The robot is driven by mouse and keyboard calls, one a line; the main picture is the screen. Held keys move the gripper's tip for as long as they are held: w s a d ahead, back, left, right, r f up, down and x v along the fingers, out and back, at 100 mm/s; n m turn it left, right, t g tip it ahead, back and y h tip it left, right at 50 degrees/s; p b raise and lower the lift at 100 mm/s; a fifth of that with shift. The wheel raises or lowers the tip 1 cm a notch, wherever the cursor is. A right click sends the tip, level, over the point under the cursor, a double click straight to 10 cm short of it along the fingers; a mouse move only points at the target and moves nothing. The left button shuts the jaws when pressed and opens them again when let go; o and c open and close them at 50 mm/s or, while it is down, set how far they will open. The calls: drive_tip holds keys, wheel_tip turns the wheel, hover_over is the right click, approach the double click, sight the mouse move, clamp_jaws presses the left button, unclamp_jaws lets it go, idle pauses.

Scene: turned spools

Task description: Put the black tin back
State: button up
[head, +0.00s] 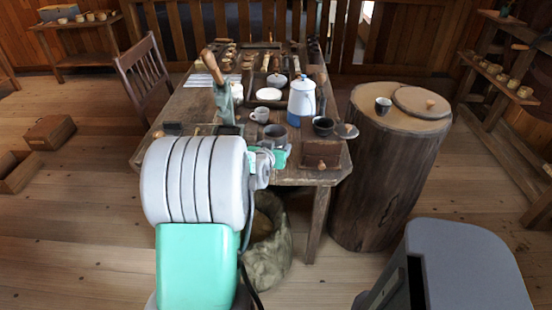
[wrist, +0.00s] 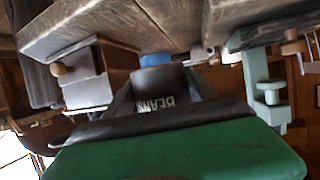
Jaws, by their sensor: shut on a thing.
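The black tin (wrist: 155,82) has pale lettering that reads BEANS, upside down in the wrist view. My gripper (wrist: 162,94) is shut on it, with a dark finger on either side. In the head view the tin (head: 275,132) shows as a dark round vessel at the table's front edge. My gripper (head: 272,153) is just below it there, partly hidden by my own arm. Whether the tin touches the table is not clear.
The wooden table (head: 190,105) is crowded. A wooden box with a knob (head: 321,155) is to the right. A stump (head: 385,170) stands beside the table.

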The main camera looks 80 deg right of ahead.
drive_tip(key=d+f, duration=0.1)
drive_tip(key=f, duration=0.1)
drive_tip(key=d+f, duration=0.2)
drive_tip(key=shift+w, duration=0.2)
wheel_tip(320, 180, down, 3)
drive_tip(key=shift+d+f, duration=0.1)
drive_tip(key=shift+d, duration=0.05)
drive_tip(key=shift+f+b, duration=0.2)
drive_tip(key=shift+b, duration=0.2)
drive_tip(key=o, duration=1.5)
drive_tip(key=shift+r, duration=0.1)
